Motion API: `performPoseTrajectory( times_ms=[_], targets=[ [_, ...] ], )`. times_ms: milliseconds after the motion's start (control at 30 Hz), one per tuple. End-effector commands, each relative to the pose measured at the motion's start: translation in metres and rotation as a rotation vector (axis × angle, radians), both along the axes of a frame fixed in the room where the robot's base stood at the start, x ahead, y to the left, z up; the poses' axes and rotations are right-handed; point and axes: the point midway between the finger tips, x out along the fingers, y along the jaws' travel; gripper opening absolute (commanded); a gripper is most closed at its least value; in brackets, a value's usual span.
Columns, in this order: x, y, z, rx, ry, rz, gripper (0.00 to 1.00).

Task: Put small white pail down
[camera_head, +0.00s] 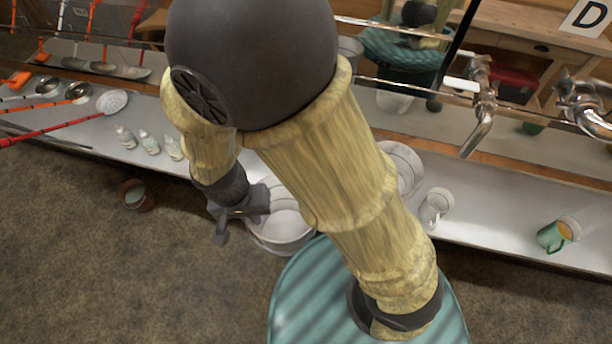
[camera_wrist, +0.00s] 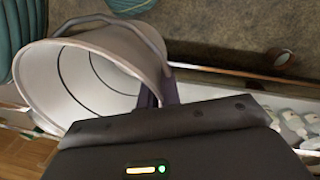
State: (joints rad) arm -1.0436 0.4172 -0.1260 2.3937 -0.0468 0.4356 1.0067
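A white pail (camera_head: 284,232) with a bail handle is beside my gripper (camera_head: 240,212) in the head view, at the counter's front edge and partly behind my arm. In the wrist view the pail (camera_wrist: 85,78) fills the upper left, its open mouth and empty-looking inside showing. The dark fingers of my gripper (camera_wrist: 158,92) are at its wall near the rim, one on each side, and look shut on it. I cannot tell whether the pail's bottom touches the counter.
A metal counter (camera_head: 490,220) runs across.

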Motion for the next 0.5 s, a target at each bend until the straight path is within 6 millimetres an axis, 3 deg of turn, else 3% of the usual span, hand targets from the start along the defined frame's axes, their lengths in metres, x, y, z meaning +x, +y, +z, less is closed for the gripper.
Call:
performPoseTrajectory(
  times_ms=[233, 500],
  targets=[
    [0.017, -0.006, 0.002, -0.001, 0.0, -0.006, 0.0],
    [0.069, -0.026, 0.003, -0.001, 0.001, -0.009, 0.0]
  ],
)
